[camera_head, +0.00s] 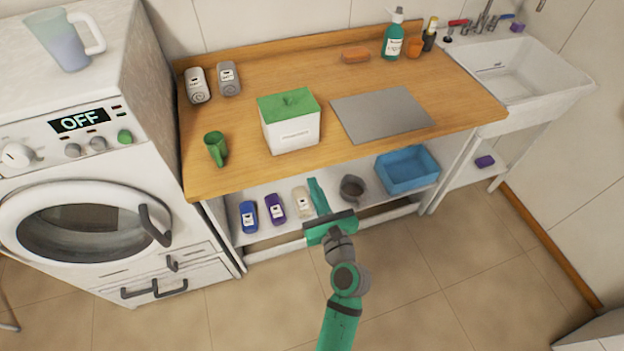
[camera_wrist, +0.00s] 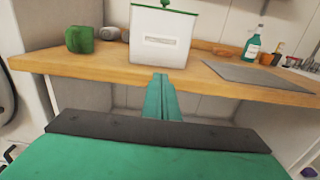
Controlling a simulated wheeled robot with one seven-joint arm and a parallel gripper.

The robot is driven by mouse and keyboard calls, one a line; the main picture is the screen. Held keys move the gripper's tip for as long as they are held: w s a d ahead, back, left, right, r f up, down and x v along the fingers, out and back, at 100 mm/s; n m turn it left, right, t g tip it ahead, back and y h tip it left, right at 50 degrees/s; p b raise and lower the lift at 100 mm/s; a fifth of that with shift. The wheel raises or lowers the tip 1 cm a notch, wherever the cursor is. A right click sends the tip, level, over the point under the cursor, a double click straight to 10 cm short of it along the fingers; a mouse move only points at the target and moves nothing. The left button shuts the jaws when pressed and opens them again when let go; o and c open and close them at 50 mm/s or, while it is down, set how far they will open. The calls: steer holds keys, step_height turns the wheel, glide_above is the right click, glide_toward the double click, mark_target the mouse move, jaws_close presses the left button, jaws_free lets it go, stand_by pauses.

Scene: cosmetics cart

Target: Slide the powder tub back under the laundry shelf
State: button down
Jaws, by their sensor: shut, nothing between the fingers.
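The powder tub appears to be the white box with a green lid (camera_head: 291,127), upright on the wooden counter. Its front, with a small label, also shows in the wrist view (camera_wrist: 162,42). My gripper (camera_head: 313,184) is shut and empty, in front of the counter's front edge and apart from the tub. In the wrist view its closed green fingers (camera_wrist: 160,82) point at the edge just below the tub. A white lower shelf (camera_head: 268,228) runs under the counter; I see no separate shelf above the tub.
The lower shelf holds several bottles, a dark pot (camera_head: 352,188) and a blue bin (camera_head: 407,170). Bare counter lies behind the tub.

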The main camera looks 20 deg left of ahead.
mark_target(298, 146)
steer(key=x, duration=1.2)
steer(key=shift+w, duration=0.1)
